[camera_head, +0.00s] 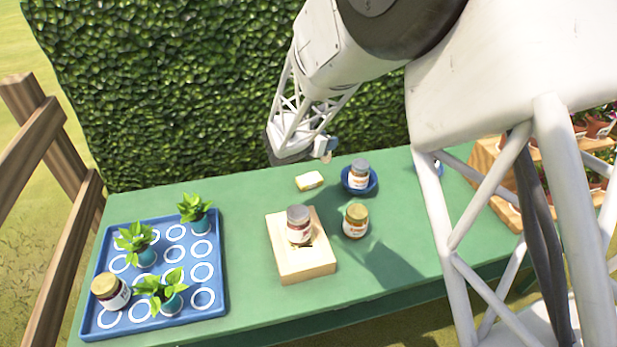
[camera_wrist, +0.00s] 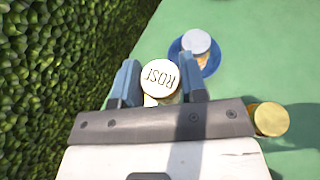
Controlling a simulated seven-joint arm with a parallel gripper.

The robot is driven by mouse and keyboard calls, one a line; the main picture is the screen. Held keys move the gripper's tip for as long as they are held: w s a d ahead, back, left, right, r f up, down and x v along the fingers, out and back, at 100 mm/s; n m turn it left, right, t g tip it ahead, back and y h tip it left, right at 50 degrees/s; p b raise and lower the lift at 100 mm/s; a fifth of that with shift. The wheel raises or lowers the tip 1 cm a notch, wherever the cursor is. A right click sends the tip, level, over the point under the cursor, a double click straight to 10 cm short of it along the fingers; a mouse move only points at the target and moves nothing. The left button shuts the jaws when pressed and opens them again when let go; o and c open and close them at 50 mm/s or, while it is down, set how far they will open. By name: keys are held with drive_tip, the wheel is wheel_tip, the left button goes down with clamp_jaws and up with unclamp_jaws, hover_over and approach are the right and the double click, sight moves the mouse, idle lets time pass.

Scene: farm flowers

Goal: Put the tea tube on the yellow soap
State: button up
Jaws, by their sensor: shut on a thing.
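My gripper (camera_wrist: 160,88) is shut on the tea tube (camera_wrist: 160,77), whose round cream end marked with letters like "ROSE" faces the wrist camera. In the head view my gripper (camera_head: 325,148) hangs above the far edge of the table, and only a small part of the tube shows below it. The yellow soap (camera_head: 309,180) is a pale block lying flat on the green table, below the gripper and slightly left in the picture. In the wrist view a pale patch shows just below the tube's end; I cannot tell whether it is the soap.
A blue bowl (camera_head: 373,189) holding a grey-lidded jar (camera_head: 358,174) stands right of the soap. A gold-lidded jar (camera_head: 355,221) and a wooden block (camera_head: 303,263) bearing another jar (camera_head: 299,224) are nearer. A blue tray (camera_head: 213,262) with plants is left. A hedge (camera_head: 200,80) stands behind.

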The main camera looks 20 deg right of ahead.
drive_tip(key=w+a+f+g, duration=0.1)
drive_tip(key=w+a+f, duration=0.1)
drive_tip(key=w, duration=0.4)
drive_tip(key=shift+w+a+m+h, duration=0.3)
drive_tip(key=shift+a+m, duration=0.1)
drive_tip(key=shift+a, duration=0.35)
wheel_tip(320, 180, down, 6)
drive_tip(key=shift+f, duration=0.1)
drive_tip(key=shift+f, duration=1.85)
drive_tip(key=shift+f, duration=0.15)
drive_tip(key=o, duration=0.9)
